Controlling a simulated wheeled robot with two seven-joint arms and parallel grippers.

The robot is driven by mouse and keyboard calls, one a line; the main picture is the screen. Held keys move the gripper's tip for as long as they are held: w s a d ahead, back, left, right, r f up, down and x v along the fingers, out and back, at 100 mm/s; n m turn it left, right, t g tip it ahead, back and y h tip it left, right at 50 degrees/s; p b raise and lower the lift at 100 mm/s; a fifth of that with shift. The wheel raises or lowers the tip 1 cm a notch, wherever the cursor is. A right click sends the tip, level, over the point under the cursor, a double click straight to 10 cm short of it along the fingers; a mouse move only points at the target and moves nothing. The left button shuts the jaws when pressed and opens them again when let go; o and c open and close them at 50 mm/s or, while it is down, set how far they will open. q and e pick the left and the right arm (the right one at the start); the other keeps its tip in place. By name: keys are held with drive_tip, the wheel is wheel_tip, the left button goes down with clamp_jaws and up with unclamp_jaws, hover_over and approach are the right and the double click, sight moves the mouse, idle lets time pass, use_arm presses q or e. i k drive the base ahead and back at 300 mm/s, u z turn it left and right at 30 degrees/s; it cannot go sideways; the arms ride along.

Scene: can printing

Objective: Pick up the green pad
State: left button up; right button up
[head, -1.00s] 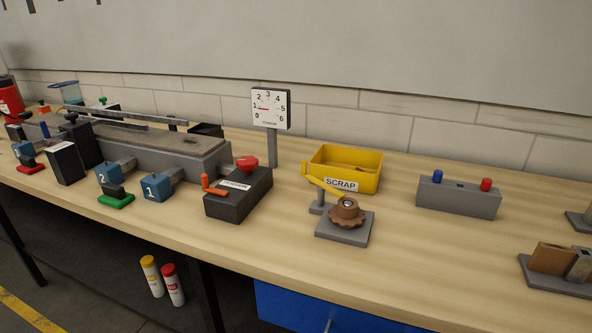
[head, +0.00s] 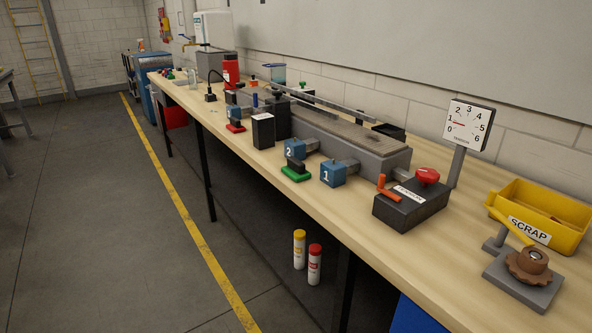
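The green pad (head: 296,175) lies on the front part of the workbench in the head view, with a black handle block (head: 296,165) on top. It sits in front of the blue block marked 2 (head: 295,149) and left of the blue block marked 1 (head: 332,174). A similar red pad (head: 236,128) with a dark top lies farther along the bench to the left. Neither of my grippers shows in the head view.
The long wooden bench (head: 383,256) has a grey machine bed (head: 352,142) behind the pad. A black box with a red button (head: 412,203) stands to the right, near a yellow scrap bin (head: 540,213). The floor (head: 110,220) in front is open. Two spray cans (head: 307,257) stand below the bench.

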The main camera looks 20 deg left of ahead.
sight(295, 170)
drive_tip(key=u, duration=1.9)
drive_tip(key=i, duration=1.65)
